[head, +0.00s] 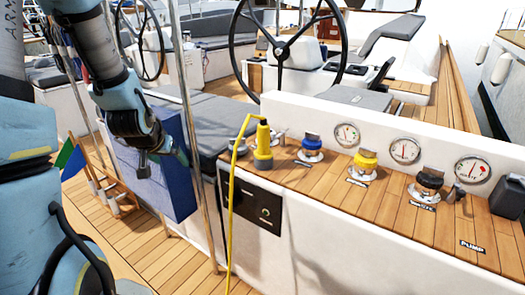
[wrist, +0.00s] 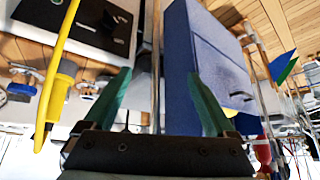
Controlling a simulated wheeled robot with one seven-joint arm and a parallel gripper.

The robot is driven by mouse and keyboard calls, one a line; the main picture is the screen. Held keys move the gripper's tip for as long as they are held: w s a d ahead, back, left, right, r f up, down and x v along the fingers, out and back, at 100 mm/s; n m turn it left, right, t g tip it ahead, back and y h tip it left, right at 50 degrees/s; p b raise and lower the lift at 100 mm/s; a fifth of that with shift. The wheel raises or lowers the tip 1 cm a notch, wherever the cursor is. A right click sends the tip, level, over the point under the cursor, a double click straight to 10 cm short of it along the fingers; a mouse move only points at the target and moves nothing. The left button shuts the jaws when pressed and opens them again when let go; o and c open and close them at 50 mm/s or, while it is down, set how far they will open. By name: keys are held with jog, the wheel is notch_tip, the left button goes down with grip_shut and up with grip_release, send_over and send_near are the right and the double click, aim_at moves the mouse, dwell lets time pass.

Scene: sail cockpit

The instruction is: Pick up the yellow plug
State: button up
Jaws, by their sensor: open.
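The yellow plug (head: 263,143) stands upright on the wooden counter at its left end, with a yellow cable running from its top down over the counter's front. In the wrist view, which looks upside down, the plug (wrist: 60,92) is at the left, outside the fingers. My gripper (head: 163,162) is to the left of the plug in the head view, apart from it, in front of a blue box. In the wrist view my gripper (wrist: 158,75) has its two green fingers wide apart, with nothing held between them.
The blue box (head: 176,190) and a steel pole (head: 190,100) stand between my gripper and the plug in the head view. Blue (head: 312,150), yellow (head: 364,163) and black (head: 428,185) capped fittings stand along the counter (head: 330,180). A steering wheel (head: 283,47) is behind.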

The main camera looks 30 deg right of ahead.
jog(key=w+d+f+m+t+h+b, duration=0.1)
jog(key=d+f+m+h, duration=0.15)
jog(key=d, duration=0.55)
jog(key=w+d+f+m+t+h, duration=0.15)
jog(key=d+h, duration=0.25)
jog(key=d, duration=0.4)
jog(key=t+h+b, duration=0.1)
jog(key=t+h, duration=0.1)
jog(key=h, duration=0.2)
send_near(261, 145)
jog(key=shift+m, duration=0.4)
jog(key=x, duration=0.4)
jog(key=shift+w+f, duration=0.4)
jog(key=shift+s+d+r+h, duration=0.1)
jog(key=shift+d+r+h, duration=0.05)
jog(key=shift+d+h, duration=0.15)
jog(key=p+x, duration=0.1)
jog(key=x, duration=0.3)
jog(key=shift+d+r, duration=0.1)
jog(key=shift+d, duration=0.1)
jog(key=shift+p+x, duration=1.15)
jog(key=shift+x, duration=1.95)
jog(key=shift+a, duration=0.1)
jog(key=shift+c, duration=0.2)
grip_shut()
